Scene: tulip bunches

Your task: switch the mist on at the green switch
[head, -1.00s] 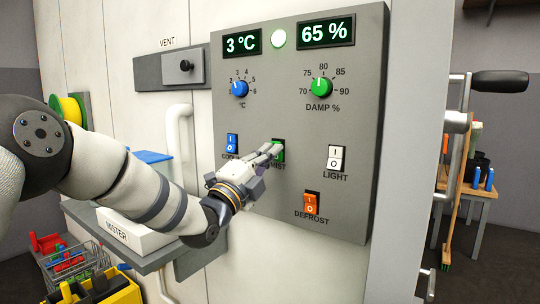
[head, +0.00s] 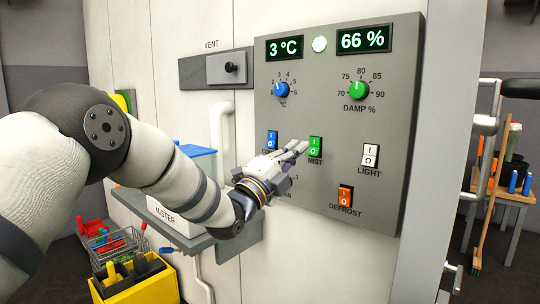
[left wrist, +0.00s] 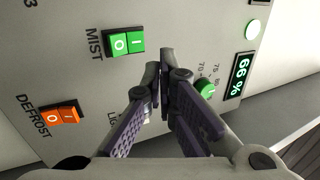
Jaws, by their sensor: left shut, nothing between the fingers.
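The green MIST switch (head: 315,147) is a rocker marked I above O on the grey control panel (head: 385,215). It also shows in the left wrist view (left wrist: 126,43), clear of my fingers. I cannot tell for sure which half is pressed in. My left gripper (head: 303,147) is shut and empty, its fingertips just left of the switch in the head view. In the left wrist view the closed fingertips (left wrist: 160,72) stand beside the switch, apart from it in the picture. The humidity display (head: 363,39) reads 66 %. My right gripper is not in view.
The panel also bears a blue switch (head: 272,140) partly near my gripper, a white LIGHT switch (head: 370,155), an orange DEFROST switch (head: 345,196) and two knobs. A shelf with the white MISTER box (head: 172,218) lies below my left arm.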

